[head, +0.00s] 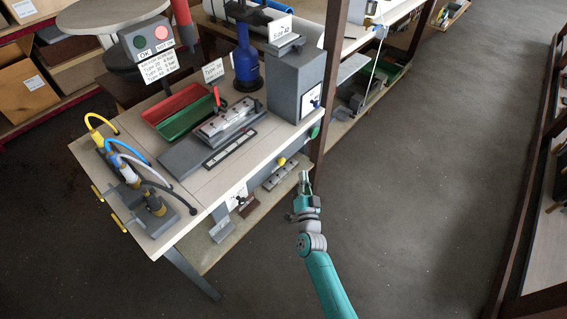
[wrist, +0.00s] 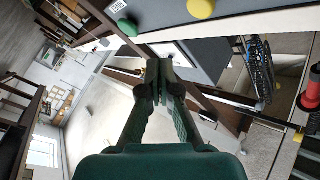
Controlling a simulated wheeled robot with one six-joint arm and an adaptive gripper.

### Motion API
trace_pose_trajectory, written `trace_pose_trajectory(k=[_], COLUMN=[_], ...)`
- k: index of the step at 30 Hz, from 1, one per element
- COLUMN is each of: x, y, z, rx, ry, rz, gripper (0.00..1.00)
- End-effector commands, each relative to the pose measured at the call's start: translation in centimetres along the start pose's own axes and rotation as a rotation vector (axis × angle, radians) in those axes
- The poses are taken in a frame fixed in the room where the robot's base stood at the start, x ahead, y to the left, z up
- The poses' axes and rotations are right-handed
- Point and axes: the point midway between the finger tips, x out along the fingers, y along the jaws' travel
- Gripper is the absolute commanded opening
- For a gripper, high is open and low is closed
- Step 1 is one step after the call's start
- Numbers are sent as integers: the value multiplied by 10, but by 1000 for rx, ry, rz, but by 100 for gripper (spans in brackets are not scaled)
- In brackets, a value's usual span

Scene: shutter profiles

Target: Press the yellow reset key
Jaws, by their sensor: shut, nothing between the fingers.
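The yellow reset key (head: 282,161) is a small round knob on the front side of the workbench, below the tabletop edge. It shows large at the top edge of the wrist view (wrist: 201,8). My gripper (head: 304,180) is in front of the bench, to the right of the yellow key and slightly lower in the head view. In the wrist view its fingertips (wrist: 160,68) are together with nothing between them. The yellow key appears up and to the right of the fingertips there, apart from them.
A green button (head: 315,132) sits right of the yellow key, near a dark upright post. It also shows in the wrist view (wrist: 127,27). A grey machine box (head: 298,85) and a clamping fixture (head: 225,122) stand on the bench. Open floor lies to the right.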

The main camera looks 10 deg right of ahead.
Motion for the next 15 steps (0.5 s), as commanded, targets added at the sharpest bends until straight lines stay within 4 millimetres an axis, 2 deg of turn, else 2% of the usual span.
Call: trace_pose_trajectory(k=[9, 15], x=[27, 36], y=[-20, -26], z=[20, 26], rx=[2, 0], ry=[-1, -1], rz=[-1, 0], gripper=[0, 0])
